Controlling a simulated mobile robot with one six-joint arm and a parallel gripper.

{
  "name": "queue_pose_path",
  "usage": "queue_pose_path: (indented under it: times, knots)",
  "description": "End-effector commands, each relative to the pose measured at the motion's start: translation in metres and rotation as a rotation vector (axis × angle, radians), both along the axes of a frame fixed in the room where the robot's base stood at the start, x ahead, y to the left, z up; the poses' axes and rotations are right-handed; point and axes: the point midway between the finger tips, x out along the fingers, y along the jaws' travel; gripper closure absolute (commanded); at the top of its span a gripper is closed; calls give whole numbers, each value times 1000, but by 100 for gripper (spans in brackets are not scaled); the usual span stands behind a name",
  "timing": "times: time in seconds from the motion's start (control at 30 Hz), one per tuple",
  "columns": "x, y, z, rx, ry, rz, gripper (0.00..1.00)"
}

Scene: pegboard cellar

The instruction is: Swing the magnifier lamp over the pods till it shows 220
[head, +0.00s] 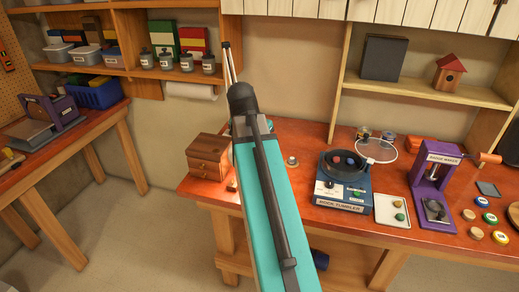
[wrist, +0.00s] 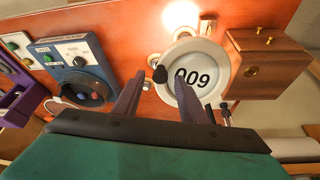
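The magnifier lamp's round white head (wrist: 222,62) fills the right middle of the wrist view, and its lens reads 009. A dark knob (wrist: 160,74) sticks out from its rim. My gripper (wrist: 161,92) is open, with its two dark fingers apart. The knob appears between and just beyond the fingertips; I cannot tell whether they touch it. In the head view my arm hides the gripper and the lamp head. Several pale round pieces lie partly hidden around the lamp head, one at its left edge (wrist: 154,58); I cannot tell if these are the pods.
A wooden drawer box (head: 208,155) stands close to the lamp; the wrist view also shows it (wrist: 265,65). The blue rock tumbler (head: 343,190) stands to the right, then a white tray (head: 384,214) and a purple badge maker (head: 432,185). A shelf (head: 430,90) hangs above.

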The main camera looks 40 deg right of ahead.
Motion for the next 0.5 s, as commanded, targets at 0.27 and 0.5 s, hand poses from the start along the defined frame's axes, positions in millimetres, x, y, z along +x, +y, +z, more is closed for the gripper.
queue_pose_path:
  times: [0.27,0.5]
  knots:
    - [-2,8,20,-1,-2,1,62]
    - [-5,16,42,-1,-2,-1,62]
